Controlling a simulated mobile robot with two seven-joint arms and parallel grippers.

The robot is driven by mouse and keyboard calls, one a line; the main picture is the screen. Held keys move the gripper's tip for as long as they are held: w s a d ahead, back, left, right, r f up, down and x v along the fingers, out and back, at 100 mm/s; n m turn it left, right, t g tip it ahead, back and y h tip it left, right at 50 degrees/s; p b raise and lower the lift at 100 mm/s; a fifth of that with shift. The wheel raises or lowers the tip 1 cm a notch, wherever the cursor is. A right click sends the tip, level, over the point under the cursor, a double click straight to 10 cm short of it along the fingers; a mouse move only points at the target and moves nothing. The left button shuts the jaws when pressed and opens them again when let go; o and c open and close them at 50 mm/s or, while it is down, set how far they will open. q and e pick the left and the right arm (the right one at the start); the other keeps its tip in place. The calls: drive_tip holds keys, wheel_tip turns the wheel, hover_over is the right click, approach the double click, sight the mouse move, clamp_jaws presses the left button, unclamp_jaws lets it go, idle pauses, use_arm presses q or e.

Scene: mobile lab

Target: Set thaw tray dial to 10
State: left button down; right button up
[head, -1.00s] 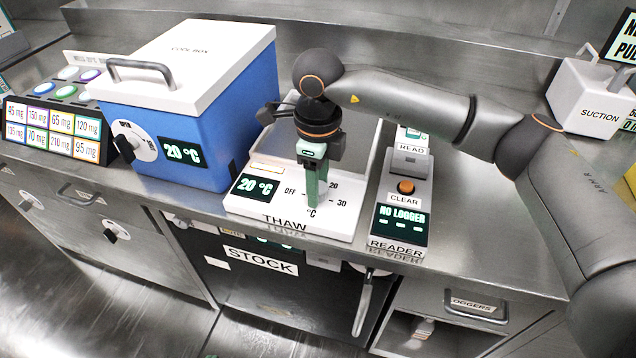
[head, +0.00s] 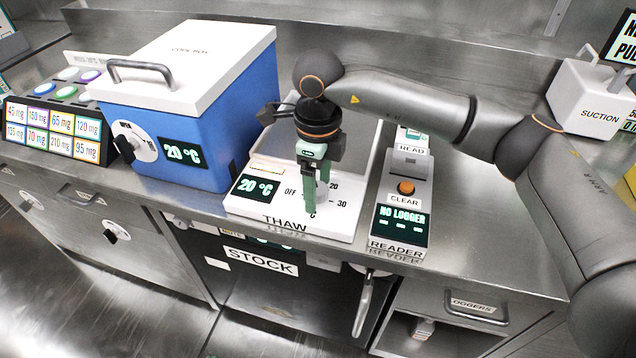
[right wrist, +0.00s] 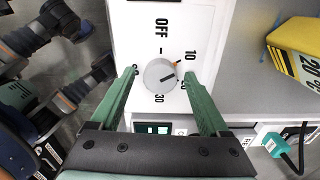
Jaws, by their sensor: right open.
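The white thaw tray (head: 340,225) stands on the bench, with "THAW" on its front. Its display (head: 257,188) reads 20 °C. My right gripper (head: 316,196) is open over the tray front and hides the dial in the head view. In the right wrist view its green fingers (right wrist: 160,74) stand on either side of the dial, with gaps showing.
A blue cool box (head: 215,125) with a white lid stands left of the tray. The logger reader (head: 400,210) stands close on the right. A suction unit (head: 590,100) is at the far right. Bare bench lies right of the reader.

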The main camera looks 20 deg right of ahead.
sight(318, 188)
wheel_tip(318, 188, up, 12)
drive_tip(key=p, duration=0.1)
drive_tip(key=shift+r, duration=0.25)
idle(0.5)
